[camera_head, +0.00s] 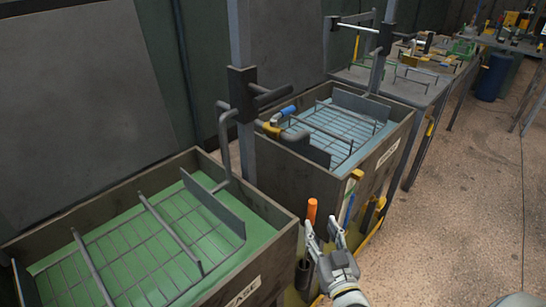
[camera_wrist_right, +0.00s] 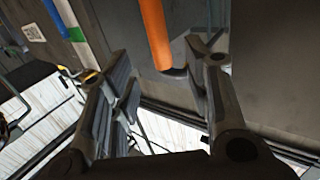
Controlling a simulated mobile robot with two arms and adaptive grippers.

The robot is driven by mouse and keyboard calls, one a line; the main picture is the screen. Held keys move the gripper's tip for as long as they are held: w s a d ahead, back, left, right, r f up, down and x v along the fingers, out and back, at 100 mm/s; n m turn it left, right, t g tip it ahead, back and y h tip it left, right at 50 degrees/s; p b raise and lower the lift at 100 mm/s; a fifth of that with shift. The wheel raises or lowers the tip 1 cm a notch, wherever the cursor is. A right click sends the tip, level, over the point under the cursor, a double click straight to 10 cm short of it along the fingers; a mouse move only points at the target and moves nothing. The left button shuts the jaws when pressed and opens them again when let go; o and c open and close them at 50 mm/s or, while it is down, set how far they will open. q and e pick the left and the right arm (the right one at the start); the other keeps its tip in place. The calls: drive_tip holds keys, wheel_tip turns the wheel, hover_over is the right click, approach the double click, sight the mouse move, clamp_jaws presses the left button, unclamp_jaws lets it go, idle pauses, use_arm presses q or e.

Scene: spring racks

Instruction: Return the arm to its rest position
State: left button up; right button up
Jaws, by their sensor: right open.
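My right gripper (camera_head: 325,238) is at the lower middle of the head view, in front of the gap between the two tanks. Its two fingers are spread with nothing between them. In the right wrist view the open fingers (camera_wrist_right: 165,95) frame the view from both sides. My left gripper is not in view.
A tank with green liquid (camera_head: 240,262) and a rack is at the lower left. A tank with blue liquid (camera_head: 385,150) stands behind it. Tables (camera_head: 405,88) with racks and a blue bin (camera_head: 494,77) are farther back. The floor (camera_head: 470,200) at right is clear.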

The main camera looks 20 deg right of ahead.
drive_tip(key=s+a+f+n+g+y, duration=0.2)
drive_tip(key=s+a+f+g, duration=0.3)
drive_tip(key=s+g, duration=0.3)
drive_tip(key=s+a+f+n+g+y, duration=0.2)
drive_tip(key=s+a+f+g, duration=0.35)
drive_tip(key=s, duration=0.45)
wheel_tip(320, 180, down, 24)
drive_tip(key=s+g, duration=0.2)
drive_tip(key=s+d+f+n+g+p, duration=0.1)
drive_tip(key=s+d+f, duration=0.2)
drive_tip(key=s+f, duration=1.3)
drive_tip(key=shift+s+d+p, duration=0.2)
drive_tip(key=shift+s+p, duration=0.05)
drive_tip(key=shift+p, duration=0.05)
